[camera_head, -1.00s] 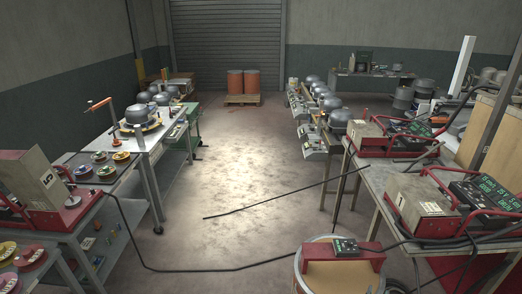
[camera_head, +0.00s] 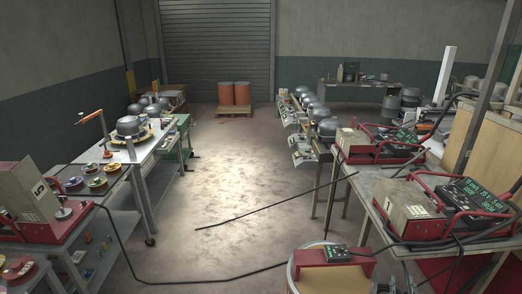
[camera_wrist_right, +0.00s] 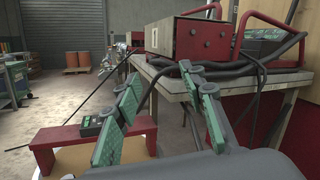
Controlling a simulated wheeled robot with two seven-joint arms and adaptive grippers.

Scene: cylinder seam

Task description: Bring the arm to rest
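My right gripper (camera_wrist_right: 160,77) shows in the right wrist view, with its two green-padded fingers spread wide apart and nothing held between them. Its fingers appear in front of the worktable with the red-framed machine; I cannot tell the distance. My left gripper shows in neither view.
A round-topped stand (camera_head: 295,271) with a red block (camera_head: 335,257) and small display is close in front. Right worktable (camera_head: 378,188) carries red-framed machines and dark cables. Left bench (camera_head: 172,148) holds grey domes. Orange drums (camera_head: 234,93) stand far back.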

